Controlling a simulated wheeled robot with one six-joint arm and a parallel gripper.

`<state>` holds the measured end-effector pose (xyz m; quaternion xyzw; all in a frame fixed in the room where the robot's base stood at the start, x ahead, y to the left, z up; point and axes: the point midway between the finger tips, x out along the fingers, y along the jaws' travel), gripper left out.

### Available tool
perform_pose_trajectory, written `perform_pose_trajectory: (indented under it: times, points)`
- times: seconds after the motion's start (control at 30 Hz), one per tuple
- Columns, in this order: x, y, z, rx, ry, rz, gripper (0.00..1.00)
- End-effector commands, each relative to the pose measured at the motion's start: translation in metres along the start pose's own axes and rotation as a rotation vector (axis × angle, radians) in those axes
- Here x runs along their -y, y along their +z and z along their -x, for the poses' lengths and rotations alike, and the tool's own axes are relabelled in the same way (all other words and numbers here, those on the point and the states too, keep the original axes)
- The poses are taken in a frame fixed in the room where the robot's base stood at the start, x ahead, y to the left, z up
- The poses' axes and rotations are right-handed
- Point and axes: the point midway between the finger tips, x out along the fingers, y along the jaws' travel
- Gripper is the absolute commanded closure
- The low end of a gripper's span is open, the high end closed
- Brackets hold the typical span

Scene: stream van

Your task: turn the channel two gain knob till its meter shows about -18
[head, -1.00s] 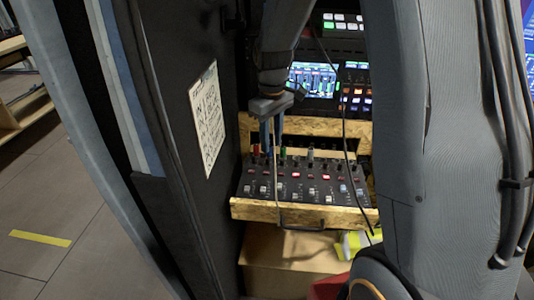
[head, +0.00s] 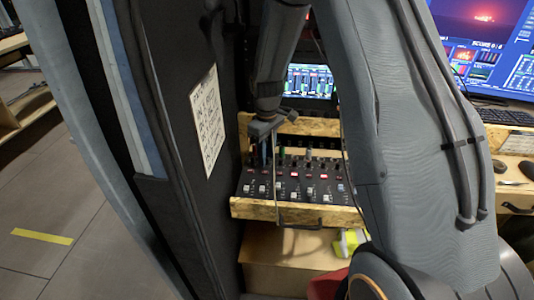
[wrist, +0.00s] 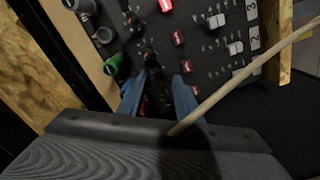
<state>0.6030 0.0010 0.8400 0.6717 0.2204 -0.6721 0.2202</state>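The mixer panel (head: 300,186), with rows of knobs and small buttons, sits in a wooden frame in the head view. My gripper (head: 264,158) points down over its left back part. In the wrist view the blue fingers of my gripper (wrist: 157,92) stand apart at the panel's knob rows. A dark shape lies between them; I cannot tell whether they touch a knob. A green knob (wrist: 116,67) is just left of the fingers. Small white number labels (wrist: 254,39) line the panel's right edge. The meter screen (head: 309,80) shows several bars, its values too small to read.
A pale cable (wrist: 245,75) crosses the wrist view beside the right finger. A dark wall with a paper sheet (head: 207,121) stands close on the left. The wooden front rail (head: 335,215) edges the panel. A large monitor (head: 490,45) is at upper right.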

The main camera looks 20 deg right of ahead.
Motion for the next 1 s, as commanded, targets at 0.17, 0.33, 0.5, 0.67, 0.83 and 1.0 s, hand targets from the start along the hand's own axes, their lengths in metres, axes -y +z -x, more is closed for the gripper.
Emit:
perform_pose_trajectory:
  times: [0.17,0.33,0.5,0.67,0.83,1.0]
  points:
    - [0.0000,-0.0001,-0.0004,0.000,0.000,0.000,0.68]
    - [0.0001,0.0000,-0.0003,0.000,0.000,0.000,0.90]
    - [0.0002,0.0001,-0.0002,0.000,0.000,0.000,1.00]
    - [0.0002,0.0001,-0.0001,0.000,0.000,-0.014,1.00]
    - [0.0002,0.0001,0.0000,0.000,0.000,-0.067,1.00]
    - [0.0000,0.0001,0.0001,0.000,0.000,-0.176,1.00]
